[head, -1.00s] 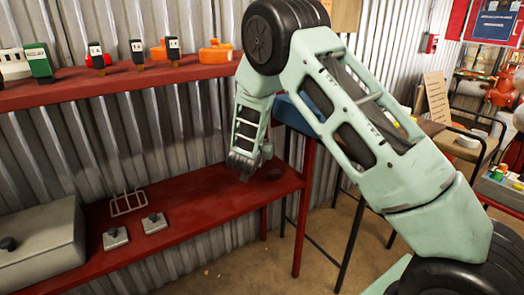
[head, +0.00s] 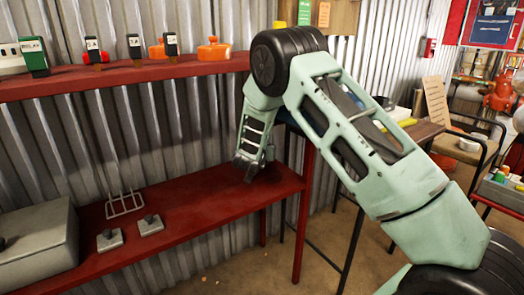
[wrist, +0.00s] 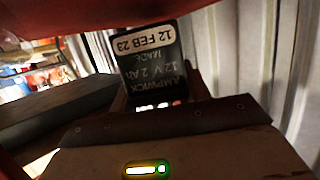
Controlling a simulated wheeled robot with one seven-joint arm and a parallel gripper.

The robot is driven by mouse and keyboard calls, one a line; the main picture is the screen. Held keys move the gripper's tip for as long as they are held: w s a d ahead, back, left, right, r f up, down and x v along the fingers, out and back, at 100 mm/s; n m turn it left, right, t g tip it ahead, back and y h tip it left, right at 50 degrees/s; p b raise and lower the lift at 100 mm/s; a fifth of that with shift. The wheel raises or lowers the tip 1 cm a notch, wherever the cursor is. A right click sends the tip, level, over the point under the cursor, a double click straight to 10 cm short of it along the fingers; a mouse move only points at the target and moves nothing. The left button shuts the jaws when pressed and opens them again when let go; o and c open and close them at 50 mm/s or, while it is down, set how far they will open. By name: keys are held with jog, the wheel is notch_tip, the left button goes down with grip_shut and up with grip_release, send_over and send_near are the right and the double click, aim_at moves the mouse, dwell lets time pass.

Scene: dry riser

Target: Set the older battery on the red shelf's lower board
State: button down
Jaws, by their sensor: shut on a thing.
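My gripper (head: 245,176) is low over the right part of the red shelf's lower board (head: 205,207). In the wrist view it is shut on a black battery (wrist: 156,60), whose label reads Ampwick, 12 V 2 Ah, made 12 Feb 23. No second battery is clearly in view to compare dates.
The red upper board (head: 130,74) carries a green relay box (head: 35,58), small black-tagged parts and an orange pot (head: 213,52). A grey box (head: 38,245) and two small grey blocks (head: 149,225) with a wire rack (head: 124,204) stand left on the lower board. Its middle is clear.

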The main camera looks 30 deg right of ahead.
jog(key=shift+f, duration=0.5)
jog(key=c, duration=0.7)
grip_release()
jog(key=shift+f, duration=0.1)
jog(key=shift+r, duration=0.4)
jog(key=p+v, duration=0.3)
jog(key=v, duration=0.9)
jog(key=shift+s+a+r, duration=0.1)
jog(key=shift+r, duration=0.2)
